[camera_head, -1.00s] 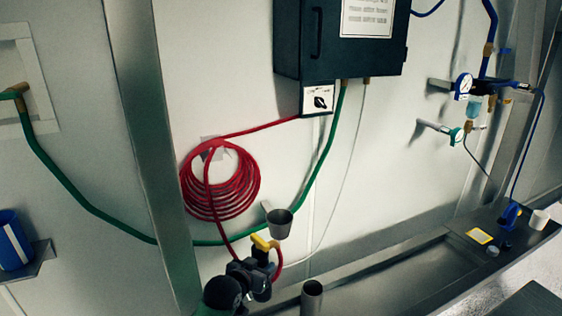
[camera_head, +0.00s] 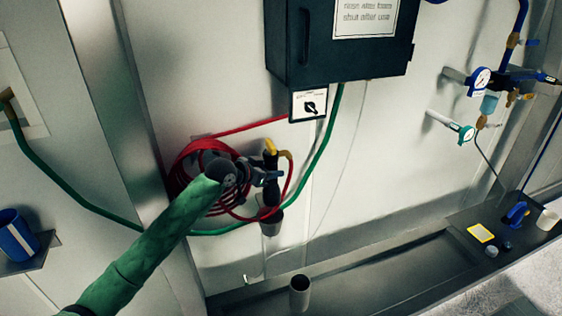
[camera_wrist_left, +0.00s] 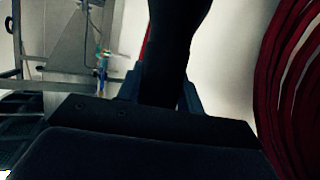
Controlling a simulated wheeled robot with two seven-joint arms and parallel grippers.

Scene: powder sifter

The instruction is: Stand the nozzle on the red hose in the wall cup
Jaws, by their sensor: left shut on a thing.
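The nozzle (camera_head: 270,162) is dark with a yellow top and hangs upright at the end of the red hose (camera_head: 288,172). My left gripper (camera_head: 268,179) is shut on its body. In the left wrist view the nozzle (camera_wrist_left: 175,45) is a dark upright shape between the fingers. The grey wall cup (camera_head: 271,226) is directly below the nozzle in the head view. The nozzle's lower end overlaps the cup's rim in the picture; whether it is inside or just in front or above, I cannot tell. My right gripper is not in view.
Coiled red hose (camera_head: 190,160) hangs on the wall behind my left wrist. A dark cabinet (camera_head: 335,55) is above, with a switch box (camera_head: 308,105) below it. A green hose (camera_head: 322,150) runs nearby.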

